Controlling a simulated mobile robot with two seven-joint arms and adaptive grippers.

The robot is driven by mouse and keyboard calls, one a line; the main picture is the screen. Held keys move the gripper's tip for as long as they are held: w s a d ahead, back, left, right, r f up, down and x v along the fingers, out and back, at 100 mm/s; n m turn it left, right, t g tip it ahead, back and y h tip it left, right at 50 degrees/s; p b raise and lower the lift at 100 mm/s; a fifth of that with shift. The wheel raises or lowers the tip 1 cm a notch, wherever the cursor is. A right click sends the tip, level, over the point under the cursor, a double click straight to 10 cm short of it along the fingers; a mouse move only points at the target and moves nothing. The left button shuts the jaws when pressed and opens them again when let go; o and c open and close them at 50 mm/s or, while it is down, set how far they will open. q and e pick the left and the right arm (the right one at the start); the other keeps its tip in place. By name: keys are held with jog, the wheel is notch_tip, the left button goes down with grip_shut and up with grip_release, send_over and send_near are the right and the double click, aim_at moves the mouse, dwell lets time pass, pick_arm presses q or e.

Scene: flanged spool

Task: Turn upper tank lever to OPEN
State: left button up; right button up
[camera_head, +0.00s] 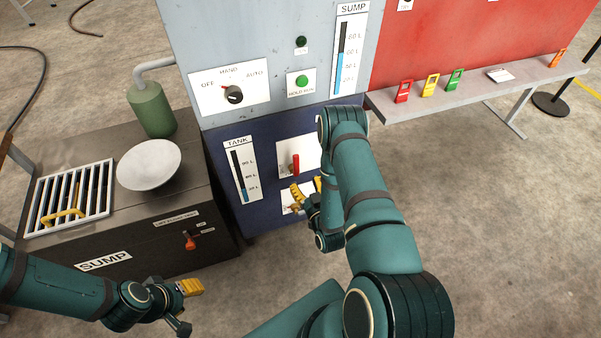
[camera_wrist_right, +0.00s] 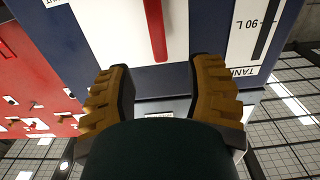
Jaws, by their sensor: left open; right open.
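The upper tank lever (camera_head: 296,163) is a red handle on a white plate (camera_head: 285,154) on the blue tank panel. In the head view it stands about upright. It also shows in the right wrist view as a red bar (camera_wrist_right: 155,30) beyond the fingertips, roughly in line with the gap between them. My right gripper (camera_head: 308,188) is open and empty, just below the lever in the head view; in its wrist view (camera_wrist_right: 162,72) the fingers are apart from the lever. A lower white plate (camera_head: 287,208) is partly hidden behind it. My left gripper (camera_head: 187,306) is open and empty at lower left.
The TANK gauge (camera_head: 240,172) is left of the lever. The dark SUMP box (camera_head: 180,215) carries an orange lever (camera_head: 190,241), a white bowl (camera_head: 149,164) and a grate (camera_head: 102,185). A shelf (camera_head: 440,101) with coloured tags juts out at right. Floor at lower right is clear.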

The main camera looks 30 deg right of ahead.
jog(key=shift+v, duration=1.1)
